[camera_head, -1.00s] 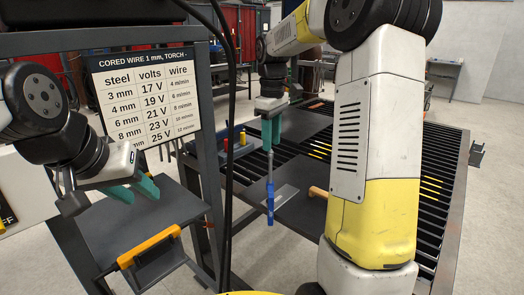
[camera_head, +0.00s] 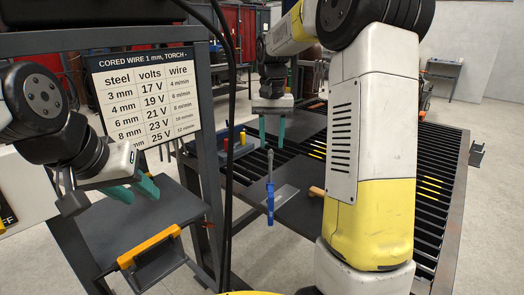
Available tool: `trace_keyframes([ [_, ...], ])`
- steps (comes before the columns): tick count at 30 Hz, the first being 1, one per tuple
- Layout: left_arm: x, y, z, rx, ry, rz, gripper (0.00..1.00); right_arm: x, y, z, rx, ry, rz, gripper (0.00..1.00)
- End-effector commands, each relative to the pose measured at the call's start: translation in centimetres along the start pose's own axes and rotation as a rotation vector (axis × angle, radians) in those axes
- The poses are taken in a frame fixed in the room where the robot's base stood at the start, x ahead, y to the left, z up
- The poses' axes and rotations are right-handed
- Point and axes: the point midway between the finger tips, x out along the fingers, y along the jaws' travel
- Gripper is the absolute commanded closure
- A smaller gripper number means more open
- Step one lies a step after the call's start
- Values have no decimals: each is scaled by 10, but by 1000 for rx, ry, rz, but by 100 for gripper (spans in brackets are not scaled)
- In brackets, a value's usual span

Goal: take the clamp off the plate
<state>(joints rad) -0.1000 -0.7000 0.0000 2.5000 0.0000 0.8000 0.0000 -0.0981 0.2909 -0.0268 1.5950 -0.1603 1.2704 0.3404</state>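The clamp (camera_head: 270,203), with a blue handle and a thin grey bar, stands upright at the left edge of a small grey plate (camera_head: 287,195) on the slatted table. My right gripper (camera_head: 272,144) hangs just above the top of the clamp's bar. Its two teal fingers are apart with nothing visible between them. Whether the fingertips touch the bar cannot be told. My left gripper (camera_head: 134,192) is far to the left, in front of the sign, with its teal fingers apart and empty. The clamp's jaw contact with the plate is too small to make out.
A larger dark sheet (camera_head: 300,215) lies under the plate, with a wooden-coloured piece (camera_head: 317,191) beside it. A blue bin (camera_head: 229,148) with red and yellow items stands behind. A dark shelf (camera_head: 150,222) with a yellow-edged holder (camera_head: 150,246) is below my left gripper. Black cables hang left of the clamp.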

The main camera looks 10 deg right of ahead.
Motion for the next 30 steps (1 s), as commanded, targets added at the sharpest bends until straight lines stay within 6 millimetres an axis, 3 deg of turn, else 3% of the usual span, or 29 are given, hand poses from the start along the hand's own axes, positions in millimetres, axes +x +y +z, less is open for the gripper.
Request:
trace_keyframes([
  [17,0,0,0,0,0,0,64,1,-2,4,-3,0,0,63],
  [30,0,0,0,0,0,0,64,20,-2,4,-3,0,0,63],
])
